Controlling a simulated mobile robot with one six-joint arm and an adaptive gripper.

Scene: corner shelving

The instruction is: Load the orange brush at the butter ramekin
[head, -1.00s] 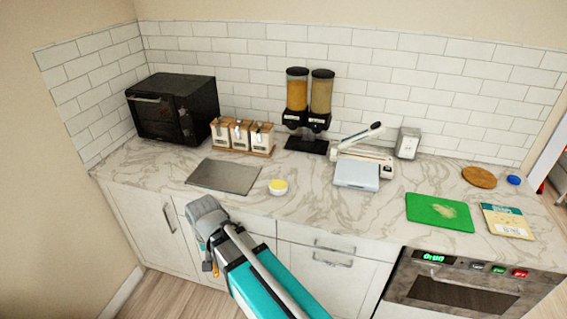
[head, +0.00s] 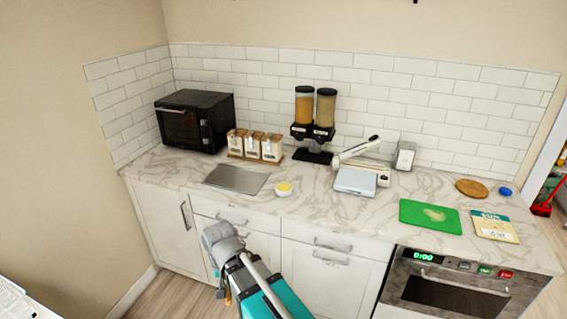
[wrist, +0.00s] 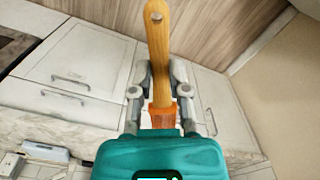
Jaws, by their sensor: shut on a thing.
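The brush (wrist: 157,45) has a wooden handle with a hole at its end and an orange collar. My gripper (wrist: 160,82) is shut on the handle, one finger on each side, in the wrist view. The brush's bristles are hidden behind my teal wrist part. The butter ramekin (head: 283,190), a small white dish with yellow inside, stands on the marble counter near its front edge in the head view. My arm is low in front of the cabinets, apart from the ramekin and nearer than it.
A grey metal plate (head: 236,179) lies left of the ramekin. A scale (head: 355,181) stands to its right. Wooden-topped containers (head: 254,146), dispensers (head: 315,107) and a black oven (head: 194,121) stand behind. A green board (head: 430,217) lies at right. Counter around the ramekin is clear.

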